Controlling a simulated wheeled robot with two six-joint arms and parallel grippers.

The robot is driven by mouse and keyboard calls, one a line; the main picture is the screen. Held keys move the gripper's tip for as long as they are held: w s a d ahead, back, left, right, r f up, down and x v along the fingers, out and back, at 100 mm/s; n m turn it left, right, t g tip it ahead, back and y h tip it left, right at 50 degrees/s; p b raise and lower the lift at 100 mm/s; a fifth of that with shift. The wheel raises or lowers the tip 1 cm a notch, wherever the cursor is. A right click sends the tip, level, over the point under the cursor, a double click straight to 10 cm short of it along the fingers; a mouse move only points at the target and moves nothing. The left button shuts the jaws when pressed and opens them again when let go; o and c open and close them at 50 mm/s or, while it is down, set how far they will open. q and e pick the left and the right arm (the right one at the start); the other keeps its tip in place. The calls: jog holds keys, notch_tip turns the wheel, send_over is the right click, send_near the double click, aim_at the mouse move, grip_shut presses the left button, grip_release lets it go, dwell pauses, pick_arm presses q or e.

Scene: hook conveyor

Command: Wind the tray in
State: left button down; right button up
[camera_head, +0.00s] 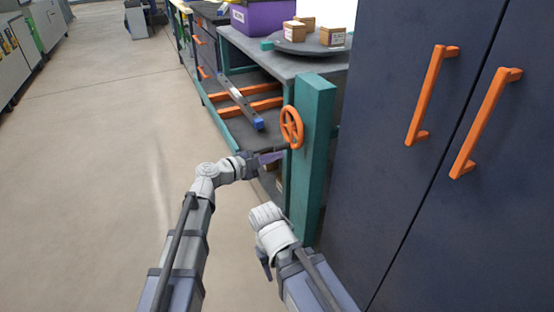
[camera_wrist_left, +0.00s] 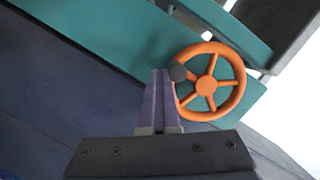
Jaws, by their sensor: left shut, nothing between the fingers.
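An orange handwheel (camera_head: 291,127) with several spokes is mounted on a teal post (camera_head: 316,150). It also shows in the left wrist view (camera_wrist_left: 207,85), with a dark knob (camera_wrist_left: 177,73) at its rim. My left gripper (camera_head: 270,157) is just below the wheel. Its purple fingers (camera_wrist_left: 160,98) are shut and empty, their tips right beside the knob; I cannot tell whether they touch. A dark round tray (camera_head: 308,46) with several small brown boxes lies on the bench top. My right gripper (camera_head: 264,262) is low, in front of the post; its fingers are mostly hidden.
A tall dark cabinet (camera_head: 390,170) with orange handles stands close on the right. Under the bench, a grey bar with blue ends (camera_head: 240,103) lies across orange rails (camera_head: 250,105). A purple bin (camera_head: 262,17) stands at the back. The floor (camera_head: 95,180) on the left is clear.

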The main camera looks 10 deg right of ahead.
pick_arm(q)
jog(key=shift+w+a+f, duration=0.1)
jog(key=shift+w+a, duration=0.05)
jog(key=shift+w, duration=0.4)
dwell(0.5)
jog(key=s+d+f+b, duration=0.1)
jog(key=s+f+b, duration=0.1)
jog(key=s+b, duration=0.15)
jog(key=f+v, duration=0.1)
jog(key=v, duration=0.8)
jog(key=shift+s+a+f+p, duration=0.35)
jog(key=shift+s+f, duration=0.1)
jog(key=shift+f, duration=0.1)
jog(key=shift+d, duration=0.1)
